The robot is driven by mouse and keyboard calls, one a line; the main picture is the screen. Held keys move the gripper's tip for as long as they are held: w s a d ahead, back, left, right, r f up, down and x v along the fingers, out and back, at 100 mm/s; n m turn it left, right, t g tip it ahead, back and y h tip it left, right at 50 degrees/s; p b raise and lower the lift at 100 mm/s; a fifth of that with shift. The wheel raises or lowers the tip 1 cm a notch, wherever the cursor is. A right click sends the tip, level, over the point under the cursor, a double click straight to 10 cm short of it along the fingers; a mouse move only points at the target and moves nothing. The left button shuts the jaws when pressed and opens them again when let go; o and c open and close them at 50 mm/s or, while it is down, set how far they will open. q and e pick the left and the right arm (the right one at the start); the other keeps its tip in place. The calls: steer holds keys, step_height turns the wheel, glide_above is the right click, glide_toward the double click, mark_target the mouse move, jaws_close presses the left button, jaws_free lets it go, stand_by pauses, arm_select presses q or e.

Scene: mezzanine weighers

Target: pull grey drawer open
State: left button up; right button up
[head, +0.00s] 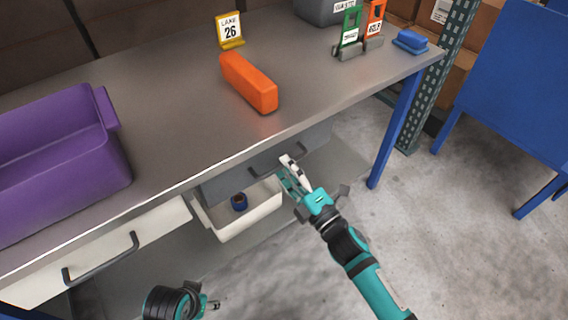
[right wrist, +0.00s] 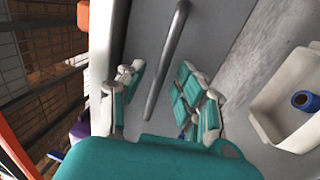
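The grey drawer (head: 228,184) sits under the bench top and looks shut. Its dark bar handle (head: 264,170) is partly hidden by my right gripper (head: 289,174). In the right wrist view, the handle (right wrist: 166,60) runs down between the two spread fingers of the right gripper (right wrist: 160,98), with gaps on both sides. The drawer front (right wrist: 143,45) lies behind it. My right gripper is open and holds nothing. My left gripper (head: 208,304) shows only partly at the bottom of the head view; its finger state is unclear.
A white drawer (head: 130,243) with a dark handle is left of the grey one. Below stands a white bin (head: 262,214) holding a small blue roll (head: 239,202). The bench top (head: 180,130) carries a purple crate (head: 60,150) and an orange block (head: 248,83). A blue leg (head: 394,130) stands right.

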steer(key=shift+x, duration=0.85)
steer(key=shift+c, duration=0.4)
jaws_close()
